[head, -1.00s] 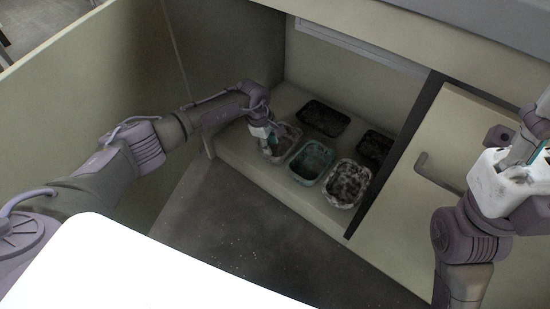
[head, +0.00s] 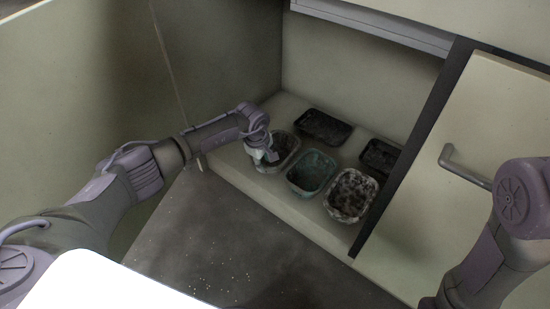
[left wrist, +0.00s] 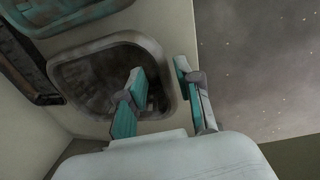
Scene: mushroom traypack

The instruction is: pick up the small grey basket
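The small grey basket (head: 296,143) is the left one in the front row on the low shelf in the head view. In the left wrist view the grey basket (left wrist: 90,52) is an open rounded rectangle with a dark inside. My left gripper (head: 268,155) is at its left front side, covering part of it. In the left wrist view my left gripper (left wrist: 161,79) has its teal-tipped fingers apart, one over the basket's inside and one outside the rim. The rim runs between them, and I see no clear grip on it. My right gripper is out of view.
On the shelf (head: 240,172) a teal basket (head: 311,190) stands right of the grey one, then a pale mottled basket (head: 350,212). Two dark trays (head: 323,127) (head: 381,156) sit behind. A cabinet door with a handle (head: 463,170) is at right. The floor in front is clear.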

